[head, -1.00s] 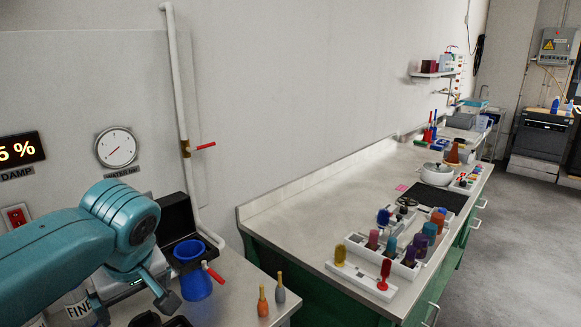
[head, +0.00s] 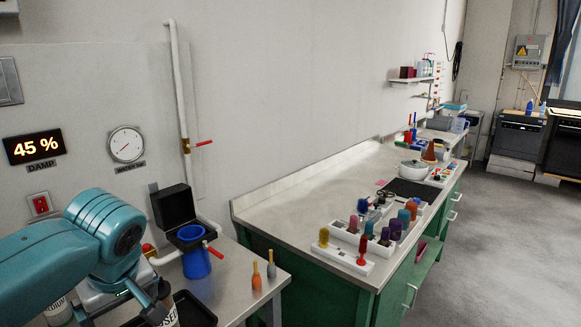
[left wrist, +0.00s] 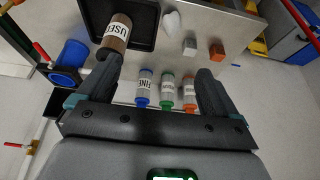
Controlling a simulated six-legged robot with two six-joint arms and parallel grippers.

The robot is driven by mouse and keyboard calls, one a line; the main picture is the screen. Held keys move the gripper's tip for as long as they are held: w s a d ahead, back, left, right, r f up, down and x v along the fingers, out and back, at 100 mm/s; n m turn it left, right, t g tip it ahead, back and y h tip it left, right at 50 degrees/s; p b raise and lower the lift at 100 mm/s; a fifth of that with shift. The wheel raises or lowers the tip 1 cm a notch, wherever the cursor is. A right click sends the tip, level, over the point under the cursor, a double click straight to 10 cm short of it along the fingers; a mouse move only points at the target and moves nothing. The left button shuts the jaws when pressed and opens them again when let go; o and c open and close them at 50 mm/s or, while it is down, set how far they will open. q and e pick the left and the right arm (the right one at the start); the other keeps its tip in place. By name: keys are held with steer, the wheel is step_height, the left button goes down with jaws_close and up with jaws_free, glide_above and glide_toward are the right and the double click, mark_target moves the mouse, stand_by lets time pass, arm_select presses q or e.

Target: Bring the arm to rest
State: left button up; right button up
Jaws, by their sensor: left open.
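My left arm comes in from the left in the head view. Its gripper (head: 150,302) is low over the bench, partly cut off by the bottom edge. In the left wrist view the two fingers of this gripper (left wrist: 155,82) are wide apart with nothing held between them. A brown bottle labelled USED (left wrist: 117,34) lies in view over a black tray (left wrist: 88,14), just beyond the left finger. The bottle also shows partly in the head view (head: 170,314). My right gripper is not in view.
Bottles with blue (left wrist: 143,88), green (left wrist: 167,88) and orange caps (left wrist: 189,90) stand between the fingers' lines of view. A long bench (head: 290,207) extends right.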

arm_select(q)
steer(key=d+f+m+g+h, duration=0.1)
steer(key=d+f+m+h, duration=0.3)
steer(key=f, duration=1)
steer(key=d+f+m+g+h, duration=0.15)
steer(key=d+f, duration=0.45)
steer(key=f, duration=0.7)
steer(key=s+d+f+m+h, duration=0.1)
steer(key=s+d+f, duration=0.1)
steer(key=s+f, duration=0.7)
steer(key=s+d+f+m+h, duration=0.1)
steer(key=s+d+f, duration=0.1)
steer(key=s+f, duration=0.7)
steer(key=shift+s+d+f, duration=0.35)
steer(key=shift+s, duration=0.1)
steer(key=shift+w, duration=0.1)
